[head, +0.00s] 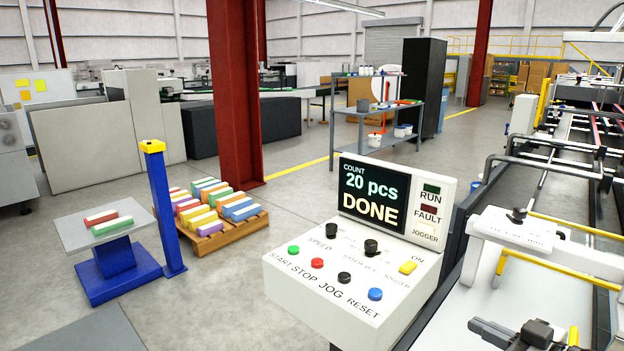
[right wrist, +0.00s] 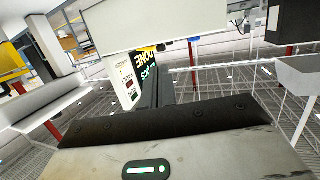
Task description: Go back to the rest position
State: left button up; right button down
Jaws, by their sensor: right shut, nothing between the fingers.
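My right gripper (head: 492,331) is dark and low at the right edge of the head view, over the pale machine bed and to the right of the control console (head: 350,275). Its fingers are together with nothing between them. It touches none of the console's buttons. The console's screen (head: 372,195) reads "COUNT 20 pcs DONE". The console also shows, tilted, in the right wrist view (right wrist: 128,82). My left gripper is not in view.
A machine frame with rails (head: 560,150) and a white arm-like part (head: 545,245) fill the right side. A pallet (head: 225,238) of coloured stacks, a blue post (head: 166,210) and a small lift table (head: 75,232) stand at left. Open floor lies between.

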jog(key=s+a+f+m+h, duration=0.1)
jog(key=s+f+h, duration=0.1)
jog(key=s+a+f+m+g+h, duration=0.1)
jog(key=s+a+f+h, duration=0.1)
jog(key=f, duration=0.1)
jog(key=s+a+f+m+h, duration=0.2)
jog(key=f, duration=0.1)
jog(key=shift+s+a+f+g+h, duration=0.2)
jog(key=shift+s+f+g+h, duration=0.05)
jog(key=shift+s+g+h, duration=0.1)
jog(key=s+a+f+g, duration=0.2)
jog(key=s+a+g, duration=0.15)
jog(key=s, duration=0.55)
jog(key=s+a+f+g, duration=0.25)
jog(key=s+g, duration=0.25)
jog(key=s, duration=0.3)
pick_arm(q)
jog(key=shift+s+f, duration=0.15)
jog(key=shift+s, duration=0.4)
pick_arm(e)
jog(key=w+a+f+t+y, duration=0.1)
jog(key=w+a+f+t, duration=0.3)
jog(key=f, duration=0.5)
jog(key=shift+w+a+n+t+y, duration=0.25)
jog(key=shift+w+n+t+y, duration=0.25)
jog(key=shift+t, duration=0.7)
jog(key=shift+w+f, duration=0.1)
